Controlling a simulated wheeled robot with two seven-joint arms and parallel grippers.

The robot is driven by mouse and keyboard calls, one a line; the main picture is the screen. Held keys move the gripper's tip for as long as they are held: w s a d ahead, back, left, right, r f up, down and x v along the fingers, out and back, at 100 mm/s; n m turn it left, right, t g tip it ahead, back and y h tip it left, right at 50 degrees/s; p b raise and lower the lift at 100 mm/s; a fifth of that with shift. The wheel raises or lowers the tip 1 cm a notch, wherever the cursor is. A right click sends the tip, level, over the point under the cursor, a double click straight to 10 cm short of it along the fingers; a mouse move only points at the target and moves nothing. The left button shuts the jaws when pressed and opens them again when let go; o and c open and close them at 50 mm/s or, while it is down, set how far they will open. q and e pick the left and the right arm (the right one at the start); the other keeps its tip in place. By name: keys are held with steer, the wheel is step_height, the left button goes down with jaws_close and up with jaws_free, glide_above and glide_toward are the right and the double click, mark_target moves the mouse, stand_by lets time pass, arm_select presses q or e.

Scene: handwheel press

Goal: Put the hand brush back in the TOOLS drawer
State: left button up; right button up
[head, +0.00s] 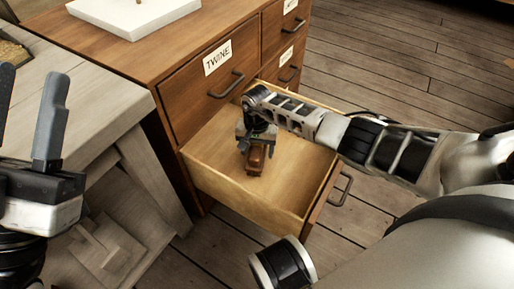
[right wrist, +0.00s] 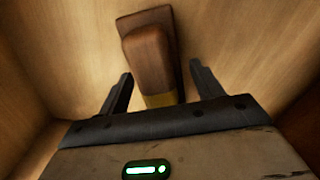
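The hand brush (head: 255,161) lies on the floor of the open drawer (head: 228,196); its brown wooden body also shows in the right wrist view (right wrist: 150,58), with a yellow band near my gripper. My right gripper (head: 256,143) is down inside the drawer. In the right wrist view its two fingers (right wrist: 161,86) are apart on either side of the brush, with a gap on each side. The open drawer's label is not visible. My left gripper (head: 30,82) is open and empty at the left edge, away from the cabinet.
The wooden cabinet (head: 165,45) has a shut drawer labelled TWINE (head: 215,75) above the open one, and more shut drawers beside it. A white board (head: 135,14) sits on top. A pale workbench (head: 85,95) stands at left. My right arm crosses the drawer's right side.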

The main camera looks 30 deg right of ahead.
steer(key=shift+r, duration=0.1)
step_height(320, 180, up, 6)
steer(key=p, duration=0.3)
steer(key=shift+r+p, duration=0.25)
steer(key=shift+p, duration=0.1)
step_height(320, 180, up, 5)
steer(key=shift+r+p, duration=0.1)
steer(key=shift+p, duration=1)
steer(key=shift+r, duration=0.25)
arm_select(q)
step_height(320, 180, down, 10)
steer(key=n+g+y, duration=0.3)
steer(key=n+y, duration=0.4)
steer(key=n, duration=0.3)
steer(key=shift+d+n+g, duration=0.3)
steer(key=shift+n+g, duration=0.1)
